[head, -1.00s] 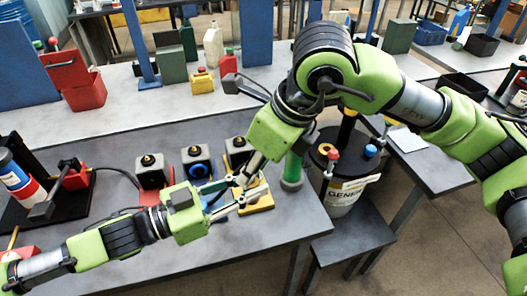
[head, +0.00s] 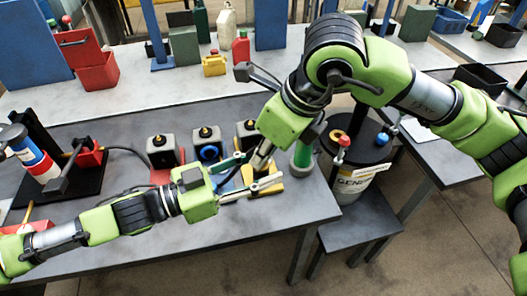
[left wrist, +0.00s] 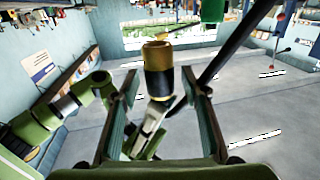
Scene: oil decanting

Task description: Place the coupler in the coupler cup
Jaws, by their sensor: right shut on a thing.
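The coupler (left wrist: 158,68), a short cylinder with a brass-coloured end and a black band, stands out between my left fingers in the left wrist view. My right gripper (head: 258,162) points down over the table and is shut on it; its pale fingers show below the coupler in the left wrist view. My left gripper (head: 268,172) is spread open around the coupler, with a gap on both sides. In the head view the coupler is mostly hidden by the grippers. I cannot tell which thing is the coupler cup.
Three dark boxes with round ports stand in a row, including the left box (head: 161,150) and middle box (head: 207,142). A green cylinder (head: 303,153) stands close right of the grippers. A drum (head: 360,165) stands beyond the table's right edge. The table front (head: 255,222) is clear.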

